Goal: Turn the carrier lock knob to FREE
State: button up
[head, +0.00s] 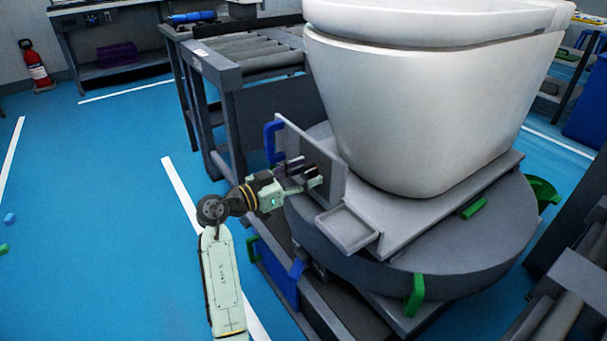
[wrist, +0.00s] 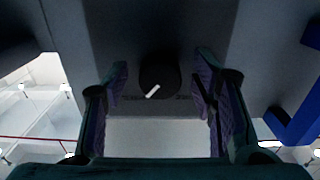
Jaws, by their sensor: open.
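The carrier lock knob (wrist: 160,75) is a dark round knob with a white pointer mark. In the wrist view it sits on a grey panel between my fingers, its mark slanting from lower left to upper right. Small lettering below the knob is too dark to read. My gripper (wrist: 160,100) is open, with a finger on each side of the knob and gaps on both sides. In the head view my gripper (head: 312,174) is at the upright grey panel (head: 328,180) on the carrier; the knob cannot be made out there.
A large white toilet (head: 425,110) stands on the round grey carrier (head: 440,245). A small grey tray (head: 347,228) juts out below the panel. Blue handles (head: 270,140) and green handles (head: 415,295) stick out around it. A roller conveyor (head: 255,60) stands behind.

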jog(key=shift+c, duration=0.4)
jog(key=c, duration=1.1)
jog(key=shift+o, duration=0.2)
